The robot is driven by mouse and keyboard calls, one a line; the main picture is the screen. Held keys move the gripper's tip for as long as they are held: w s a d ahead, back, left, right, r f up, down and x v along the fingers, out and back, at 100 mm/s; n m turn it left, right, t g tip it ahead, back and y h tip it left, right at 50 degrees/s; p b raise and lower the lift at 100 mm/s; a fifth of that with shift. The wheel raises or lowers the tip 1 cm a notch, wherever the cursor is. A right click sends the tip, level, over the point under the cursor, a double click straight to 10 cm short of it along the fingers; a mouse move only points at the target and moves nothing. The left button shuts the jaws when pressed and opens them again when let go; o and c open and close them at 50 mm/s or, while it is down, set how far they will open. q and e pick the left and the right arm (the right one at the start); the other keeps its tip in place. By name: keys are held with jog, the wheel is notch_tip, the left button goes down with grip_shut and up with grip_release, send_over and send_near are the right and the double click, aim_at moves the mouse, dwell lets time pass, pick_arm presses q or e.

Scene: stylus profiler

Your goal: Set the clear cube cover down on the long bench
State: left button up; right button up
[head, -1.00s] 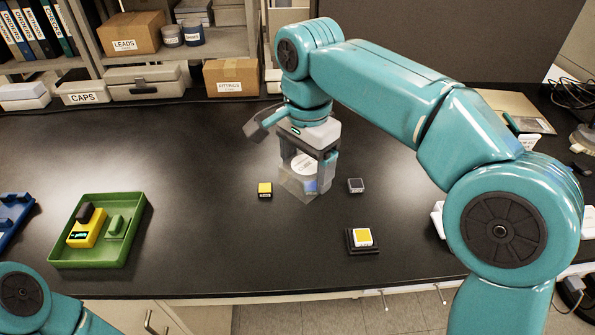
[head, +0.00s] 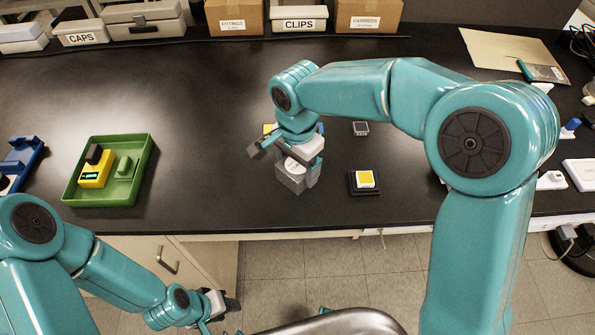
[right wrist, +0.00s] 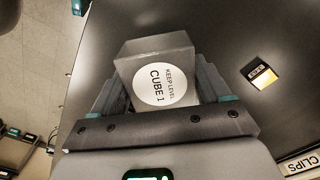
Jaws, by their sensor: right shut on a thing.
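The clear cube cover (head: 291,182) is between the fingers of my right gripper (head: 300,172), over the front half of the long black bench (head: 200,190). In the right wrist view the cover (right wrist: 146,48) looks greyish and carries a round white label reading "KEEP LEVEL CUBE 1". The right gripper's fingers (right wrist: 160,92) stand on both sides of it. I cannot tell whether its lower edge touches the bench. My left gripper (head: 225,304) hangs low in front of the bench, away from the cover; its jaw opening is unclear.
A yellow block (head: 268,128) and a blue thing (head: 320,128) are partly hidden by my arm. A green tray (head: 142,170) is left; bench between is clear.

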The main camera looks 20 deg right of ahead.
aim_at(298, 175)
notch_tip(298, 175, down, 3)
jog(key=shift+w+f, duration=0.1)
jog(key=shift+f, duration=0.05)
jog(key=shift+f, duration=0.15)
jog(key=o, duration=1)
jog(key=shift+r, duration=0.4)
notch_tip(298, 175, up, 12)
jog(key=shift+f, duration=0.15)
